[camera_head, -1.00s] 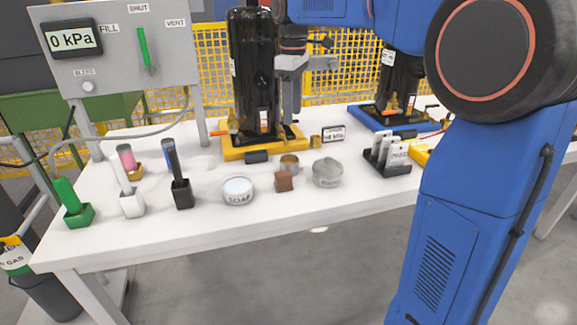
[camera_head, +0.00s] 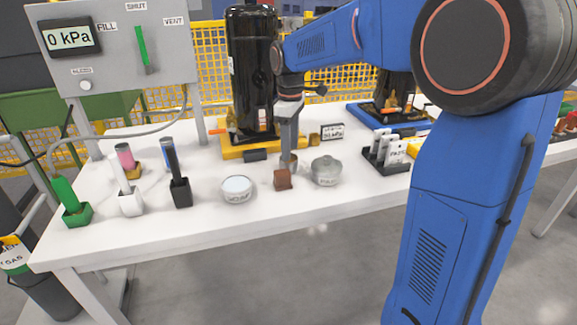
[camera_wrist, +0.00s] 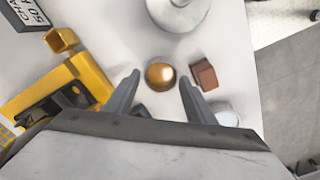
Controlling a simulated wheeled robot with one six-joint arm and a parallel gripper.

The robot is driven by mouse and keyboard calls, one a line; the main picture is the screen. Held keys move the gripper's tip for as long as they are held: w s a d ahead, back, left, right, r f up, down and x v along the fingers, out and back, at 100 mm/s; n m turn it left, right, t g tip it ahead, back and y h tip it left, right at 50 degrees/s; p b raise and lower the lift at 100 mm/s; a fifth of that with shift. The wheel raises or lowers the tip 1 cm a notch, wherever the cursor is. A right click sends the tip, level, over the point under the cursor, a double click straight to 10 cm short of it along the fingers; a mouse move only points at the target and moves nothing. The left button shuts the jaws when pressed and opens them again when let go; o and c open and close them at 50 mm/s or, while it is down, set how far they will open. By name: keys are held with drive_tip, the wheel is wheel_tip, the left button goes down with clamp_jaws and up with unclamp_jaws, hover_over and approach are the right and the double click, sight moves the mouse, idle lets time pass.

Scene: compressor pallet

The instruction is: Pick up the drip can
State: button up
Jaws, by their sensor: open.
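A small round brass-coloured can, which I take to be the drip can (camera_wrist: 160,76), stands on the white table (camera_wrist: 110,45). In the head view it is largely hidden behind my gripper (camera_head: 288,152). My gripper points down from above, and its fingers are apart. In the wrist view the can shows between the two fingertips of my gripper (camera_wrist: 159,79), with clear space on both sides. Nothing is held. I cannot tell how far the fingertips are above the can's rim.
A brown block (camera_head: 283,180) sits close beside the can. A grey lidded pot (camera_head: 326,171) and a soap tin (camera_head: 237,189) stand nearby. Behind is a black compressor (camera_head: 253,75) on a yellow base (camera_head: 235,154). Brushes in holders stand left; a black rack (camera_head: 388,167) stands right.

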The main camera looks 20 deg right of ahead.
sight(289, 164)
drive_tip(key=shift+s+f, duration=0.15)
drive_tip(key=shift+f, duration=2.4)
drive_tip(key=c, duration=0.9)
drive_tip(key=shift+r, duration=0.15)
